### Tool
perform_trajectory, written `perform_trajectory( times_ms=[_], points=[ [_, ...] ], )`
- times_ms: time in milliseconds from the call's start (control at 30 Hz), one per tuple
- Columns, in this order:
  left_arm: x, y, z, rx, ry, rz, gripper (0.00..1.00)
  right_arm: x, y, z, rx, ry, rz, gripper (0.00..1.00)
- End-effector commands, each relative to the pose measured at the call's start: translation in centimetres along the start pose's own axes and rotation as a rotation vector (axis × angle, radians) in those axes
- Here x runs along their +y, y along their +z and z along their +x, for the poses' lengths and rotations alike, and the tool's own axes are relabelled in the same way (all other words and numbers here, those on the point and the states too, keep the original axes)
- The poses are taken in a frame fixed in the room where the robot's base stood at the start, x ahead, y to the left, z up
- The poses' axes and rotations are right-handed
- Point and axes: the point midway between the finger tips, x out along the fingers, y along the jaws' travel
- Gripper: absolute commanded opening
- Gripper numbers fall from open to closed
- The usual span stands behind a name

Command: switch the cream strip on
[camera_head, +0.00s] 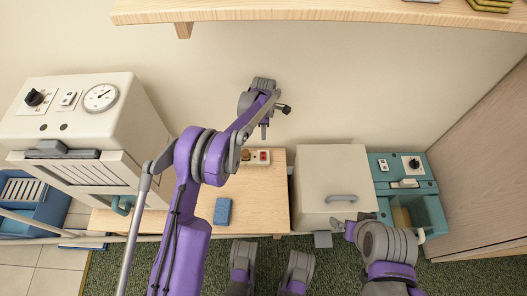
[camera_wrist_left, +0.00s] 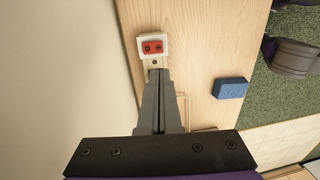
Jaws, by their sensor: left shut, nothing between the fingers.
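The cream strip (camera_head: 250,163) lies on the wooden table against the wall, with a red switch (camera_head: 264,156) at its right end. In the left wrist view the cream strip (camera_wrist_left: 142,44) shows with its red switch (camera_wrist_left: 153,46) just beyond my fingertips. My left gripper (camera_head: 264,136) points down above the strip, its fingers shut and empty. In the wrist view the shut fingers (camera_wrist_left: 158,76) cover part of the strip; I cannot tell whether they touch it. My right gripper (camera_head: 343,225) is low in front of the cream box, and its opening is unclear.
A blue sponge (camera_head: 222,211) lies on the table (camera_head: 265,205). A cream machine with a gauge (camera_head: 101,97) stands left. A cream box with a grey handle (camera_head: 325,165) and a teal unit (camera_head: 428,212) stand right. A wooden shelf (camera_head: 330,12) overhangs at the top.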

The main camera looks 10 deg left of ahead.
Motion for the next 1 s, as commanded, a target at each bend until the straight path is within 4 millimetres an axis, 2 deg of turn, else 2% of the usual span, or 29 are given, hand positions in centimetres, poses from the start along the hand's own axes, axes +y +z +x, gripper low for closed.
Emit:
perform_trajectory(
  times_ms=[167, 500, 700, 833, 1000],
  points=[
    [0.0, 0.0, 1.7, 0.000, 0.000, 0.000, 0.00, 0.0, 0.1, 0.4, -0.001, 0.000, 0.000, 1.00],
    [0.1, 0.0, 8.8, 0.000, 0.000, 0.000, 0.00, 0.0, 0.6, 1.9, -0.007, 0.000, 0.000, 1.00],
    [0.0, 0.0, 12.2, 0.000, 0.000, 0.000, 0.00, 0.0, 0.8, 2.7, -0.009, 0.000, 0.000, 1.00],
    [0.0, 0.0, 13.4, 0.000, 0.001, 0.000, 0.00, 0.0, 0.9, 2.9, -0.010, 0.000, 0.000, 1.00],
    [0.0, 0.0, 13.9, 0.000, 0.001, 0.000, 0.00, 0.0, 0.9, 3.0, -0.010, 0.000, 0.000, 1.00]
  ],
)
